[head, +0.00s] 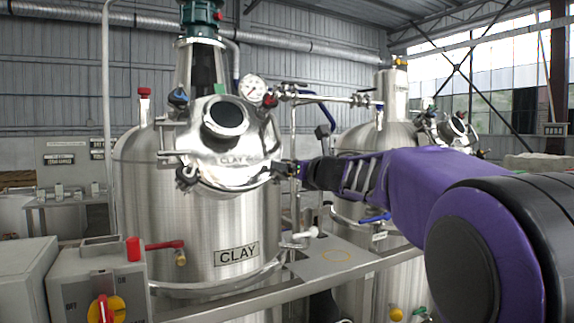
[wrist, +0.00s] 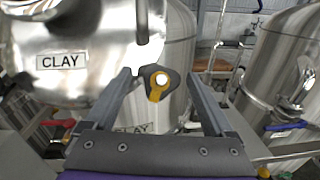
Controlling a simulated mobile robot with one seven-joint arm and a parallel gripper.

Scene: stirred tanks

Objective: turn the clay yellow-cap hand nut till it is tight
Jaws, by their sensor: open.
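The clay tank (head: 205,235) is the steel vessel at the left in the head view, with a round lid marked CLAY (head: 228,172). The yellow-cap hand nut (wrist: 158,88) shows in the wrist view as a dark lobed knob with a yellow pointed mark and a pale centre, beside the lid's edge. My gripper (wrist: 159,74) is open, with one finger to each side of the nut and a visible gap to both. In the head view my gripper (head: 284,169) is at the lid's right edge and mostly hides the nut.
Other hand nuts stand around the lid, with a blue cap (head: 178,97) and a red cap (head: 270,101). A pressure gauge (head: 252,88) and pipes are above. A second tank (head: 370,140) stands to the right. A control box (head: 100,280) is at front left.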

